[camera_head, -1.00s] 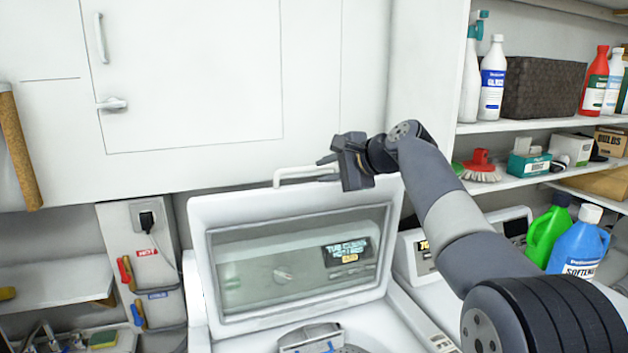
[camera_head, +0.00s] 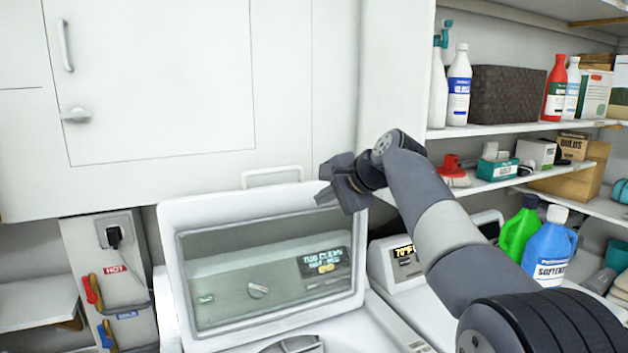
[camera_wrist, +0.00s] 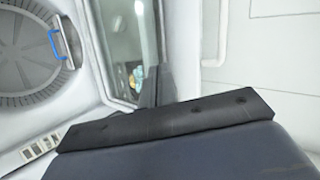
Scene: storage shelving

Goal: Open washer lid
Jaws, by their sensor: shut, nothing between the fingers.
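The washer lid (camera_head: 175,262) stands raised, with its window facing me, in the head view. A white bar handle (camera_head: 272,177) sits along its top edge. My gripper (camera_head: 324,184) is shut and empty, right of the handle and by the lid's upper right corner. I cannot tell whether it touches the lid. In the wrist view the open tub (camera_wrist: 42,55) shows at left, with the lid window (camera_wrist: 125,45) beside it and the white handle (camera_wrist: 216,35) to the right. The fingertips are not clear there.
A white cabinet (camera_head: 150,80) stands behind the lid. At right are shelves with bottles (camera_head: 459,88) and a dark basket (camera_head: 507,95). A second machine's panel (camera_head: 400,255), a green jug (camera_head: 519,230) and a blue jug (camera_head: 549,247) are near my arm.

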